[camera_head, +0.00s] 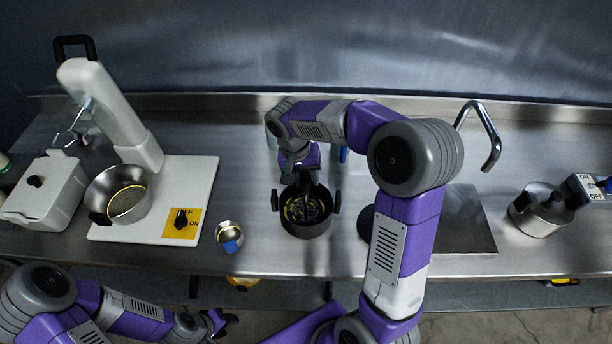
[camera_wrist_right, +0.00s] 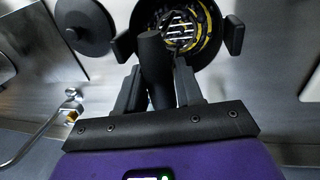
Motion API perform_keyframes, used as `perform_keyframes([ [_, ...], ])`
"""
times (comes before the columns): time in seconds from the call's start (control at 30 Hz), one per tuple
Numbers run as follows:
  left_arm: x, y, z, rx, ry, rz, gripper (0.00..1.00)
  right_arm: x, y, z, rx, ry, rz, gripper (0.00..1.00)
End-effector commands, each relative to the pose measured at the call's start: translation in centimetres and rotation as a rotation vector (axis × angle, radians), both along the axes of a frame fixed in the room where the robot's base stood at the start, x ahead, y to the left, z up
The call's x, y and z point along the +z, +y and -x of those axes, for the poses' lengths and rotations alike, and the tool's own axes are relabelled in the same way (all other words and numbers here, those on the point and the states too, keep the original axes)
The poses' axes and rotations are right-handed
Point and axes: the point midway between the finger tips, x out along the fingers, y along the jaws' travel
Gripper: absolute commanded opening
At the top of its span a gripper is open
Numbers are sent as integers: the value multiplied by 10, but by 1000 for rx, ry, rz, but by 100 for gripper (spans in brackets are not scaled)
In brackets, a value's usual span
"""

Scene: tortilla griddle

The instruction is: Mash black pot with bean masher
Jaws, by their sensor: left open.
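The black pot (camera_head: 305,229) stands on the steel counter in the middle of the head view, and it also shows in the right wrist view (camera_wrist_right: 213,52). Yellow-marked contents show inside it. The bean masher's black handle (camera_wrist_right: 155,66) is between my right gripper's fingers (camera_wrist_right: 160,88), which are shut on it. Its wire head (camera_wrist_right: 181,28) is down inside the pot. My right gripper (camera_head: 304,185) is directly above the pot in the head view. My left gripper (camera_head: 222,320) is open and empty, low in front of the counter edge.
A white stand mixer (camera_head: 115,115) with a steel bowl (camera_head: 128,200) stands at left beside a white lidded box (camera_head: 48,192). A small metal cup (camera_head: 228,235) is left of the pot. A black lid (camera_wrist_right: 84,27) lies near the pot. A steel pot (camera_head: 540,212) stands at right.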

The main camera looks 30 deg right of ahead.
Motion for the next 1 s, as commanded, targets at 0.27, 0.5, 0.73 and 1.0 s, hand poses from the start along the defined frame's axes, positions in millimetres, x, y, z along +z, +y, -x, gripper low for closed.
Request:
perform_keyframes([
  [0.27, 0, 0, 0, 0, 0, 0, 43, 0, 0, 0, 0, -1, 1, 0],
  [0.5, -3, 0, 0, 0, 0, 0, 43, -4, 0, 0, 0, -1, 1, 0],
  [0.73, -11, 0, 0, 0, 0, 0, 43, -13, 0, 0, 0, -1, 1, 0],
  [1.0, -19, 0, 0, 0, 0, 0, 43, -24, 0, 0, 0, -1, 0, 0],
])
